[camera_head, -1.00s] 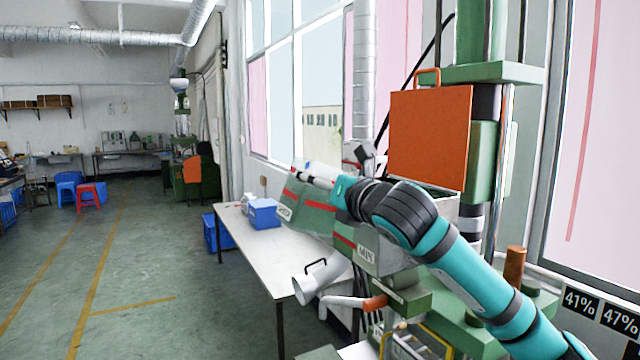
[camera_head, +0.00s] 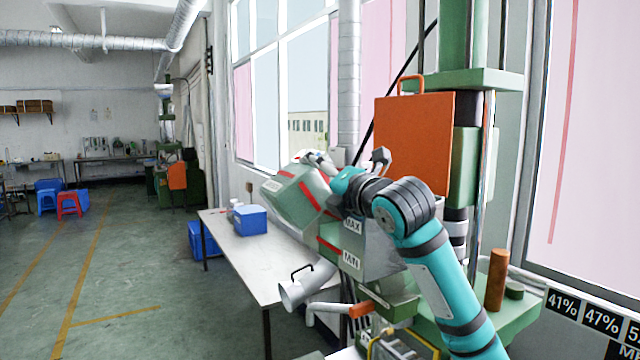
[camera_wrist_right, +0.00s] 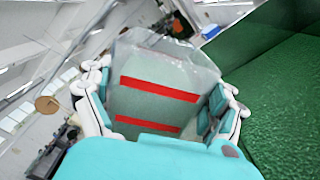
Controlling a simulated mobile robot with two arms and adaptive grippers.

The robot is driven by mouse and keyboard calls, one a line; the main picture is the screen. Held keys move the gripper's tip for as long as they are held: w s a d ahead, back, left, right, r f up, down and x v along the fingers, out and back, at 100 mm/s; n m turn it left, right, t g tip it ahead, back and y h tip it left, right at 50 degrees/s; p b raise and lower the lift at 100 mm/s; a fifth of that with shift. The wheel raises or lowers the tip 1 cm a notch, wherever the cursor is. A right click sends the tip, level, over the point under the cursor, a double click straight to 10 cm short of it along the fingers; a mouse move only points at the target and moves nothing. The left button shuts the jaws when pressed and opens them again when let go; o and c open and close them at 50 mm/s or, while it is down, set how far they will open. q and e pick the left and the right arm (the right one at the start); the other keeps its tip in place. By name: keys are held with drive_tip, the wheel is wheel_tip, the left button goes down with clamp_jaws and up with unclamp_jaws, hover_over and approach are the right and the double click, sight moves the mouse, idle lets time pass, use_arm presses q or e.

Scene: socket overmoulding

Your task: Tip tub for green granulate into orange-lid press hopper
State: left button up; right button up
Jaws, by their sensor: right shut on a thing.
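The tub (camera_head: 297,197) is a pale green, see-through box with red stripes. It is held tilted in the air, at the left upper side of the press hopper (camera_head: 372,249). My right gripper (camera_head: 345,180) is shut on the tub. In the right wrist view its fingers (camera_wrist_right: 157,103) lie on both sides of the tub (camera_wrist_right: 150,112). The hopper carries MAX and MIN labels and red lines. Its orange lid (camera_head: 415,138) stands upright and open behind my arm. My arm hides part of the hopper's opening. My left gripper is not in view.
A white table (camera_head: 252,268) with a blue box (camera_head: 250,220) stands left of the press. A metal spout (camera_head: 300,290) sticks out below the hopper. In the right wrist view a green, grainy surface (camera_wrist_right: 285,110) fills the right side. The floor at left is open.

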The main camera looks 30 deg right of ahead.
drive_tip(key=shift+s+d+r, duration=0.2)
drive_tip(key=shift+d+r, duration=0.05)
drive_tip(key=shift+r, duration=0.1)
idle(0.7)
